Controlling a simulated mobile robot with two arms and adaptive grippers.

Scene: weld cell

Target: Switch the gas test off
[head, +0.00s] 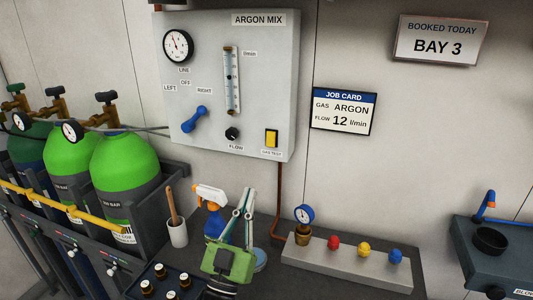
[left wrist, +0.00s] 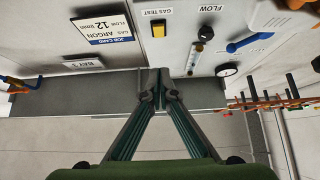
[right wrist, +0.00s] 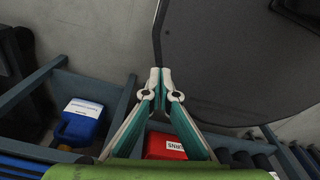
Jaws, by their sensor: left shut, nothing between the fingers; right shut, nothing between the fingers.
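The gas test switch (head: 271,138) is a yellow rocker in a dark frame, low on the right of the grey ARGON MIX panel (head: 272,75), with a GAS TEST label below it. It also shows in the left wrist view (left wrist: 158,28). I cannot tell which end is pressed in. My left gripper (head: 249,191) is shut and empty, its fingers pointing up, below the switch in the head view and apart from it. In the left wrist view its fingertips (left wrist: 162,72) touch nothing. My right gripper (right wrist: 160,72) is shut and empty, seen only in the right wrist view.
The panel holds a blue selector lever (head: 194,119), a black flow knob (head: 232,134) and a flow tube (head: 232,80). Green cylinders (head: 125,165) stand left. A spray bottle (head: 212,205) and a gauge block (head: 345,262) are on the bench. The wall below the switch is clear.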

